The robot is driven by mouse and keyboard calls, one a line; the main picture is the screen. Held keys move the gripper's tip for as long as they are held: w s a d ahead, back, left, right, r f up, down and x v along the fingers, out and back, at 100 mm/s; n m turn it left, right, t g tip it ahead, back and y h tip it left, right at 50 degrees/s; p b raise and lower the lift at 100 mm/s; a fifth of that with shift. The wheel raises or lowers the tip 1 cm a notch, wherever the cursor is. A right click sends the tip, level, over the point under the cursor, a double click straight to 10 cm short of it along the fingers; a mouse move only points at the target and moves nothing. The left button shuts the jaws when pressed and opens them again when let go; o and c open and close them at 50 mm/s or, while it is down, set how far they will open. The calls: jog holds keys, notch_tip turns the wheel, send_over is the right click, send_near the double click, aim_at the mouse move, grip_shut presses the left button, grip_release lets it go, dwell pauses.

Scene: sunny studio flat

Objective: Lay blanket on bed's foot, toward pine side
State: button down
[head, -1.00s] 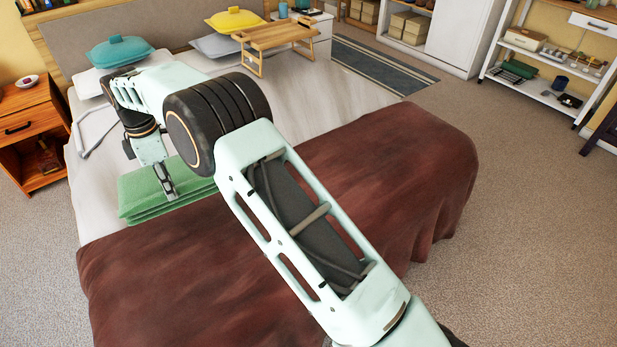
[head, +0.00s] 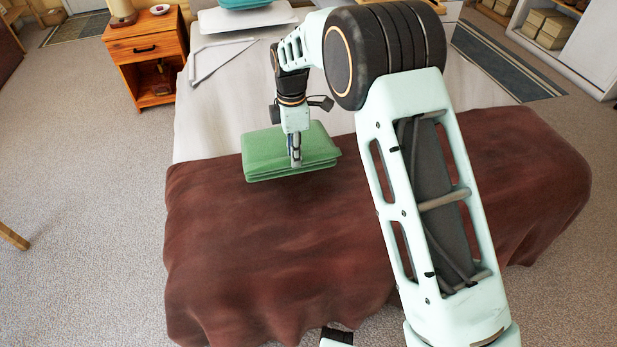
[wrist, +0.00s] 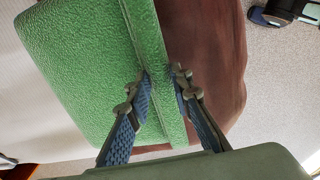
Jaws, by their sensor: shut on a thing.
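The green folded blanket (head: 268,158) is at the near part of the bed (head: 210,115), left of the bed's middle. It overlaps the border between the pale sheet and the dark red-brown cover (head: 250,240) over the bed's foot. My gripper (head: 296,163) is shut on the blanket's near edge. In the wrist view my gripper's fingers (wrist: 163,80) pinch the edge of the blanket (wrist: 85,60), with the brown cover (wrist: 205,45) beyond. I cannot tell whether the blanket touches the bed or hangs just above it.
An orange-brown wooden nightstand (head: 146,50) stands left of the bed's head. Carpet (head: 90,180) is open left of the bed. Most of the brown cover is bare. White shelving (head: 575,45) stands at the far right.

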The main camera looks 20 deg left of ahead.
jog(key=d+f, duration=0.3)
jog(key=f, duration=0.5)
jog(key=shift+d+b, duration=0.35)
jog(key=shift+b, duration=0.05)
jog(key=c, duration=1.7)
grip_release()
jog(key=shift+s+d, duration=0.1)
jog(key=shift+s, duration=0.05)
jog(key=shift+c, duration=0.2)
jog(key=shift+r, duration=0.1)
notch_tip(320, 180, up, 12)
jog(key=p, duration=0.1)
jog(key=shift+d, duration=0.1)
